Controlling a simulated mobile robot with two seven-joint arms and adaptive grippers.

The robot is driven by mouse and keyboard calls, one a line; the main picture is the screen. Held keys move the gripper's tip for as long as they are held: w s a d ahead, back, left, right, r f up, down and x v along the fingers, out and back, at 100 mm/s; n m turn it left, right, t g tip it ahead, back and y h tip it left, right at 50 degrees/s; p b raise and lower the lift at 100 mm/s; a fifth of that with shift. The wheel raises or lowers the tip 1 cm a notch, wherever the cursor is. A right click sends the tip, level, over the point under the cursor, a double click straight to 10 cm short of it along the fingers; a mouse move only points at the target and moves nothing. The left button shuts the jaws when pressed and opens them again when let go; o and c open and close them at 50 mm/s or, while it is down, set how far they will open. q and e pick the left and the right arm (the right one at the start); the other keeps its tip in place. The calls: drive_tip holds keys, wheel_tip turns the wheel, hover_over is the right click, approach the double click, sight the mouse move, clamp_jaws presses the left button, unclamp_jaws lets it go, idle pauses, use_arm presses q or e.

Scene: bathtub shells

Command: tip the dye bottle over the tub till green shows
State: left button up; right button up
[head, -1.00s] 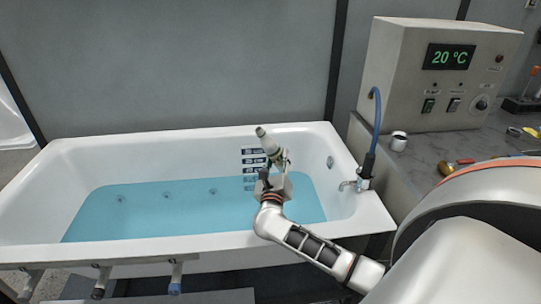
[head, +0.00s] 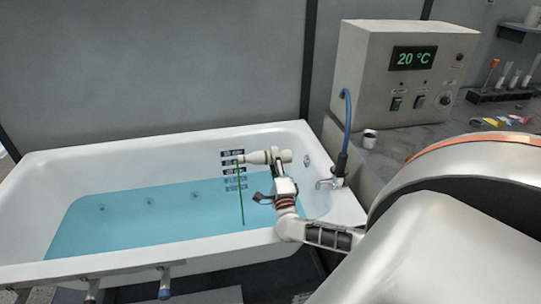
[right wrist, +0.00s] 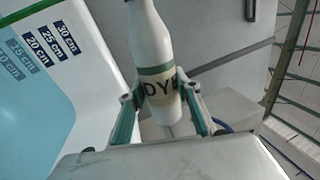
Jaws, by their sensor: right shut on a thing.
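The white dye bottle (head: 257,157) lies nearly level over the tub's right part, its mouth to the left. A thin green stream (head: 241,195) runs from the mouth down to the blue water (head: 140,215) in the white tub (head: 105,158). The water looks blue across its surface. My right gripper (head: 284,159) is shut on the bottle near its base end. In the right wrist view the bottle (right wrist: 150,38), with a green band and a label reading DYE, sits between both fingers (right wrist: 163,103). My left gripper is out of view.
A depth scale (head: 233,168) is on the tub's inner back wall. A tap with a blue hose (head: 330,183) stands at the right rim.

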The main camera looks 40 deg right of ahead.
drive_tip(key=shift+r+p, duration=0.3)
drive_tip(key=shift+r, duration=0.25)
drive_tip(key=shift+r+n+y, duration=0.3)
drive_tip(key=shift+r+n, duration=0.05)
drive_tip(key=shift+n, duration=0.45)
drive_tip(key=shift+r+n, duration=0.25)
drive_tip(key=shift+n, duration=0.05)
drive_tip(key=shift+r+n+t, duration=0.3)
drive_tip(key=shift+r+n, duration=0.1)
drive_tip(key=shift+n, duration=0.1)
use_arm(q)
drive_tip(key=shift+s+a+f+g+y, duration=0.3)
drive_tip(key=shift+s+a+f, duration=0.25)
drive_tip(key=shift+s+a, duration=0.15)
use_arm(e)
drive_tip(key=shift+r, duration=0.1)
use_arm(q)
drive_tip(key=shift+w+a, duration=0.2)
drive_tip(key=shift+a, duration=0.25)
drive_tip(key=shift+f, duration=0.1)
